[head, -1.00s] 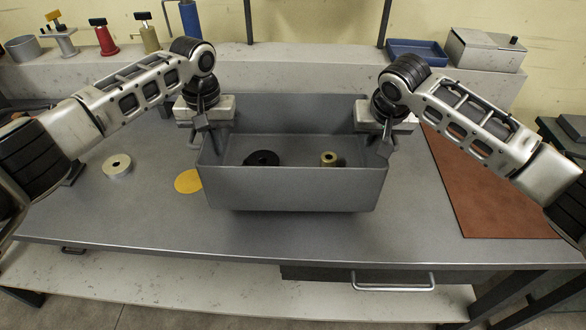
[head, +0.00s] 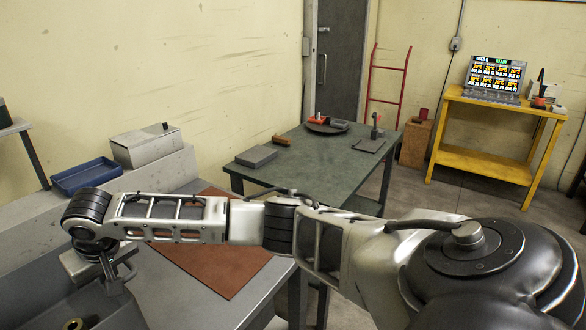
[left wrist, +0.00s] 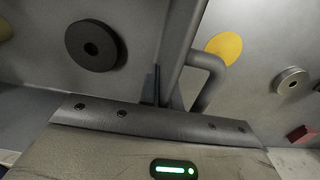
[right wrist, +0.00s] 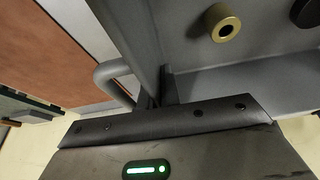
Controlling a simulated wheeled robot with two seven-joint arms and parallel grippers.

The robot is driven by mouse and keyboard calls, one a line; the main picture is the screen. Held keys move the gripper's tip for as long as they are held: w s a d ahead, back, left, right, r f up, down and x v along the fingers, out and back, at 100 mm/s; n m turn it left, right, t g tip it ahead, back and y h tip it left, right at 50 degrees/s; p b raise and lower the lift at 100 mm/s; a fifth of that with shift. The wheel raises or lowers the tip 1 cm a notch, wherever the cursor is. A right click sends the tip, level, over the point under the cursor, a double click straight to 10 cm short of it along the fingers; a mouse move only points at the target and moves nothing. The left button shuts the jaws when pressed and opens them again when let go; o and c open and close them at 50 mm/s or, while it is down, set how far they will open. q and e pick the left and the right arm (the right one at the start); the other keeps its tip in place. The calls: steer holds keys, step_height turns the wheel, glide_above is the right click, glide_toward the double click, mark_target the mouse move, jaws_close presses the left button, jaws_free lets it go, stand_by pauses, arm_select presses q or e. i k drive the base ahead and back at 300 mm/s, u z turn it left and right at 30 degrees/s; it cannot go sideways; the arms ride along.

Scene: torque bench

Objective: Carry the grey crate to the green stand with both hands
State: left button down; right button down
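The grey crate (head: 120,310) is cut off at the lower left of the head view. My right gripper (head: 116,278) is at its right end. In the right wrist view the right gripper (right wrist: 158,95) is shut on the crate's end wall (right wrist: 130,28), beside the bent handle (right wrist: 112,78). In the left wrist view my left gripper (left wrist: 160,92) is shut on the opposite wall, beside its handle (left wrist: 208,72). A brass ring (right wrist: 223,24) and a black ring (left wrist: 94,46) lie inside. The green stand (head: 300,162) seems to be the green-topped table mid-view.
The green top bears a grey block (head: 256,156), a dark round tray (head: 326,126) and a small clamp (head: 375,130); its near part is clear. A reddish-brown mat (head: 215,255) lies on the bench. A yellow cart (head: 490,105) stands far right.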

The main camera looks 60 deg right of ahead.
mark_target(319, 166)
steer(key=z, duration=3.45)
steer(key=i, duration=3.7)
steer(key=u, duration=1.95)
